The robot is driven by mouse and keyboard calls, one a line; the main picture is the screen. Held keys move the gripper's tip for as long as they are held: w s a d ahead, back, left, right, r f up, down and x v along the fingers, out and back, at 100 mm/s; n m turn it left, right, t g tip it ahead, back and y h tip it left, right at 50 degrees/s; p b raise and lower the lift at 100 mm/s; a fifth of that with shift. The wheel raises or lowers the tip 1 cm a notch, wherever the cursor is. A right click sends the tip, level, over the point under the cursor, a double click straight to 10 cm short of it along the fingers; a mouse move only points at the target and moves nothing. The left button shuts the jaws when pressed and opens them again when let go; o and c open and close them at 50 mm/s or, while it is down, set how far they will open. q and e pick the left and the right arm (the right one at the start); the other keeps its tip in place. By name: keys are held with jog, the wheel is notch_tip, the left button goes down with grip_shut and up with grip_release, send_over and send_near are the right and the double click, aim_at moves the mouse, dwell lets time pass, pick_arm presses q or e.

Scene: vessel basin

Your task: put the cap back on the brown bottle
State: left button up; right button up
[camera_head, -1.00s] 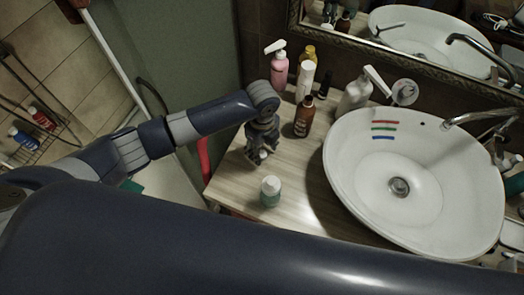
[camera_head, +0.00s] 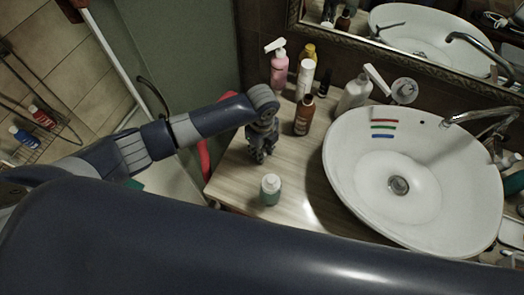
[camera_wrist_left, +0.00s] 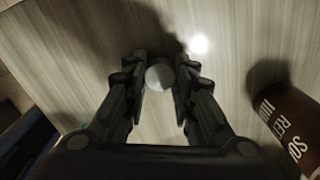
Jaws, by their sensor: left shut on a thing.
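The brown bottle (camera_head: 303,116) stands upright on the wood-grain counter, left of the basin. In the left wrist view the brown bottle (camera_wrist_left: 292,118) is at the right edge, apart from the fingers, with white lettering on its side. My left gripper (camera_head: 260,157) points down at the counter, left of and nearer than the bottle. In the wrist view my left gripper (camera_wrist_left: 160,80) is shut on a small round white cap (camera_wrist_left: 159,76), one finger on each side. The fingers hide the cap in the head view. My right gripper is not in view.
A white-capped teal jar (camera_head: 270,190) stands near the counter's front edge. A pink pump bottle (camera_head: 279,70), a white bottle (camera_head: 305,80) and other bottles stand behind. The white basin (camera_head: 345,190) fills the right.

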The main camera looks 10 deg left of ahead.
pick_arm(q)
jog(key=shift+r, duration=0.15)
jog(key=shift+r, duration=0.4)
notch_tip(320, 180, up, 9)
jog(key=b, duration=0.2)
